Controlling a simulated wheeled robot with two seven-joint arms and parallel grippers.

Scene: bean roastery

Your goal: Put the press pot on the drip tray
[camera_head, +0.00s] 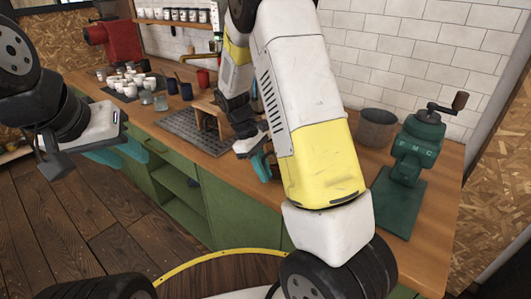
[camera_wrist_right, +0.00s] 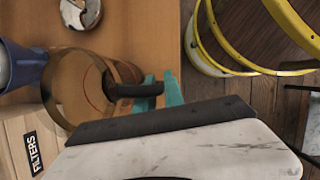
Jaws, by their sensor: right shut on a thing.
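The press pot (camera_wrist_right: 75,95), a clear brown-tinted glass cylinder with a dark handle, shows in the right wrist view. My right gripper (camera_wrist_right: 160,92) has its teal fingers shut on that handle. In the head view my right gripper (camera_head: 262,162) is over the counter's front part, and my own arm hides the pot there. I cannot tell whether the pot touches the counter. The drip tray (camera_head: 181,123) is a dark gridded plate on the counter, left of the right gripper. My left gripper (camera_head: 120,155) hangs in front of the counter, empty, its teal fingers apart.
A wooden stand (camera_head: 203,112) occupies part of the tray. Cups (camera_head: 125,83) and dark mugs stand left of it. A green grinder (camera_head: 418,148) and grey bin (camera_head: 376,128) stand at right. A filters box (camera_wrist_right: 20,140) and blue dripper (camera_wrist_right: 22,68) are close to the pot.

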